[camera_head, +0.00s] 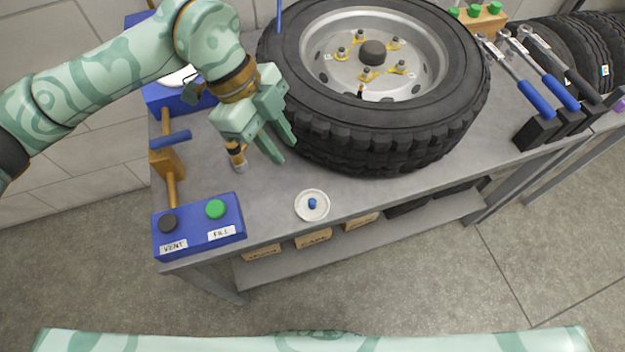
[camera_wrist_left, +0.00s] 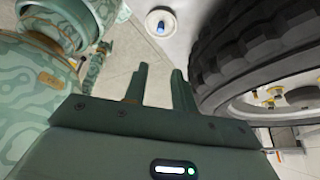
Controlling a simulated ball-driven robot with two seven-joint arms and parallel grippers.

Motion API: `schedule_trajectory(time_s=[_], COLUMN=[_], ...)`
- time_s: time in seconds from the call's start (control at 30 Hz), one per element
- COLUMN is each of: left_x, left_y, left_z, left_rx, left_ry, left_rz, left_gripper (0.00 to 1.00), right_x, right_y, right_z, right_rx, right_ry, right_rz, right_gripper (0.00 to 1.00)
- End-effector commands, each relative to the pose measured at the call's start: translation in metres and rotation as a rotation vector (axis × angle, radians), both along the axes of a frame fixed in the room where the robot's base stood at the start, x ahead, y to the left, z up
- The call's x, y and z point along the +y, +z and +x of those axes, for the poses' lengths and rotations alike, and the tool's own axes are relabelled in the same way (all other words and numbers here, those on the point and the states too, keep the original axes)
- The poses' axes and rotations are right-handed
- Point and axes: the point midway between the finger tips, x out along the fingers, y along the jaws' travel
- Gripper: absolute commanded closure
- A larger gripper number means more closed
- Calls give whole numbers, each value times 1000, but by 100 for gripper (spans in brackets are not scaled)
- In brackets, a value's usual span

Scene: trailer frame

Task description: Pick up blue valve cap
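The blue valve cap (camera_head: 312,203) stands on a small white round dish (camera_head: 312,216) near the front edge of the grey bench. The cap also shows in the left wrist view (camera_wrist_left: 160,27), ahead of my fingers. My left gripper (camera_head: 281,151) is open and empty, above the bench beside the tyre, up and left of the cap in the head view. Its two fingers show apart in the left wrist view (camera_wrist_left: 160,80), with nothing between them. My right gripper is not in view.
A large tyre on its wheel (camera_head: 375,140) fills the bench behind and right of the dish. A blue box with VENT and FILL buttons (camera_head: 198,230) sits at the front left. A small brass-and-black fitting (camera_head: 236,155) stands near my left gripper. Wrenches (camera_head: 535,97) lie at right.

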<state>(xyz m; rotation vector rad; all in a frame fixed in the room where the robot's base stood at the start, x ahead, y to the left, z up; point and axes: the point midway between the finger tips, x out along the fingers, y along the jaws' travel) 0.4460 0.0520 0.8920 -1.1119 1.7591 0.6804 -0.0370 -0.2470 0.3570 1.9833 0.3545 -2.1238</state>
Motion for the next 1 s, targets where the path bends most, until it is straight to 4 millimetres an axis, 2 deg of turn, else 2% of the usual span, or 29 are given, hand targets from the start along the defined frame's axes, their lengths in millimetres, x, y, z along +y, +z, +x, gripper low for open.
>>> schedule_trajectory(time_s=[0.1, 0.2, 0.4, 0.5, 0.67, 0.87, 1.0], left_x=[1, -7, -24, -29, -34, -42, -48], left_y=[-18, -42, -87, -100, -110, -145, -156], left_z=[-4, -7, -15, -17, -19, -22, -25], left_rx=[2, 5, 6, 4, 1, 7, 3], left_ry=[23, 24, 24, 24, 25, 23, 26], left_rz=[57, 58, 55, 55, 53, 53, 53], left_gripper=[74, 74, 74, 74, 74, 74, 74], right_x=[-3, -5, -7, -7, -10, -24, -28], right_y=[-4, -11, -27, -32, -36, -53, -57], right_z=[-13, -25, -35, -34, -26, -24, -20], right_rx=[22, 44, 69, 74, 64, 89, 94], right_ry=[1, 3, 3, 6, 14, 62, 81], right_rz=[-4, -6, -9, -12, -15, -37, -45], right_gripper=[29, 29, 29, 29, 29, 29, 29])
